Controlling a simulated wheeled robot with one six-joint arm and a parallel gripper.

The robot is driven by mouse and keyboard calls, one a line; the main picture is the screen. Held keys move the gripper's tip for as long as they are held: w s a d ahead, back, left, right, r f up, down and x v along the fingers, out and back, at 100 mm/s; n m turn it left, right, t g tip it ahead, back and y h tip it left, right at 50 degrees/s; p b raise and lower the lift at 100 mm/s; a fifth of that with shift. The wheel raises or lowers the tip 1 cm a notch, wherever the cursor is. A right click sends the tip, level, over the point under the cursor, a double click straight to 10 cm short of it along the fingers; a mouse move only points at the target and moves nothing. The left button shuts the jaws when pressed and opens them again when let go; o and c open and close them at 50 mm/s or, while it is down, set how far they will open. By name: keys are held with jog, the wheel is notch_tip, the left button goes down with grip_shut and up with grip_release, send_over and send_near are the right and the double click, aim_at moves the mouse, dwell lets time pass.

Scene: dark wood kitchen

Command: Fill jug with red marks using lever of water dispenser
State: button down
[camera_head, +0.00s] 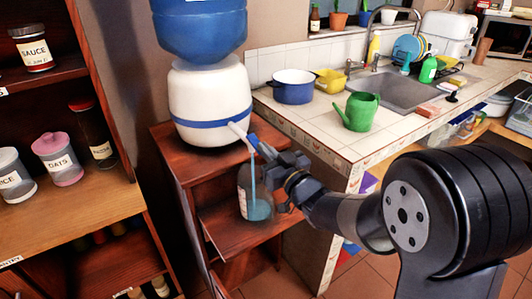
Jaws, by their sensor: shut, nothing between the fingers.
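The water dispenser (205,103) is white with a blue band and a blue bottle (200,28) on top. Its light spout and blue lever (241,132) point to the right. My gripper (261,146) is shut and empty, at or against the lever; the exact contact is too small to tell. A thin blue stream of water (252,173) falls from the spout into a clear jug (242,203). The jug stands upright on the lower shelf, with blue water in its lower part. My gripper and wrist partly cover its upper right side. I cannot make out red marks on it.
The jug's wooden shelf (222,222) is beside the tiled counter (310,125). On the counter are a blue pot (293,88), a green watering can (362,112) and a sink (390,90). Shelves with labelled jars (58,160) stand at left.

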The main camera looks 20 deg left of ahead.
jog(key=shift+f+b, duration=0.6)
jog(key=shift+b, duration=0.4)
jog(key=shift+r, duration=0.35)
dwell(3.7)
